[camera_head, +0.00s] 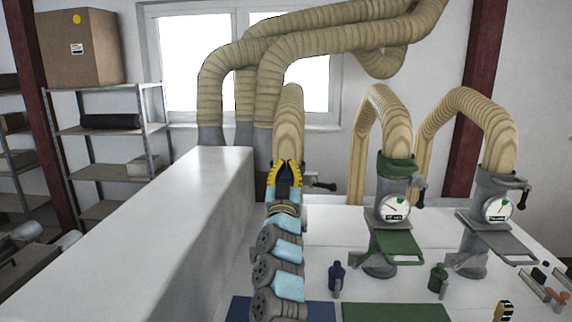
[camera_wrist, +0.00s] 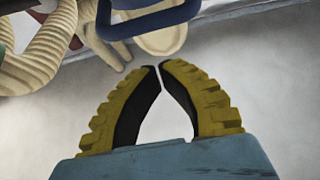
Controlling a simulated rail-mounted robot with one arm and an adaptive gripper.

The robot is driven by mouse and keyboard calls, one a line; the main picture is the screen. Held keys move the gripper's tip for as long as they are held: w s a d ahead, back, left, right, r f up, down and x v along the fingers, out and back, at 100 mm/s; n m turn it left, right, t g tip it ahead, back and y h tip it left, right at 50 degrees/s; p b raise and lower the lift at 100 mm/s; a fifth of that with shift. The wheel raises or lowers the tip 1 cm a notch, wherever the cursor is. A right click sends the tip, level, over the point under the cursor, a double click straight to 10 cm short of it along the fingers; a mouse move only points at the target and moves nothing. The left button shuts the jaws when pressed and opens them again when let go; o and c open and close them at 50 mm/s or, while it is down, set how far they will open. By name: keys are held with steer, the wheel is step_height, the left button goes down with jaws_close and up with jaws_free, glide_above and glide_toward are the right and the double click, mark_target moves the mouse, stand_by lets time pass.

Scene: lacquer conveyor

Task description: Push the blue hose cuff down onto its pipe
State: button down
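The blue hose cuff does not show clearly in the head view, where my arm covers the nearest pipe. A dark blue curved bar (camera_wrist: 150,20), which looks like part of this cuff, crosses the top of the wrist view beyond my fingertips. A tan ribbed hose (camera_head: 290,115) rises behind my gripper in the head view. My gripper (camera_head: 287,163) has black and yellow fingers; in the wrist view (camera_wrist: 158,66) their tips almost meet, with nothing between them. The tips look apart from the blue bar. Whether the cuff is seated on its pipe is hidden.
A green cuff (camera_head: 397,164) and a gauged grey pipe (camera_head: 497,185) stand to the right. A long white block (camera_head: 150,225) flanks my arm on the left. A small blue item (camera_head: 337,275) and a green one (camera_head: 437,278) stand on the white table.

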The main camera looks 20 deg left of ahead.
steer(key=b+v, duration=0.1)
steer(key=v, duration=0.8)
steer(key=shift+s+d+r+b, duration=0.2)
steer(key=shift+s+b, duration=0.2)
steer(key=shift+s, duration=0.1)
stand_by(0.4)
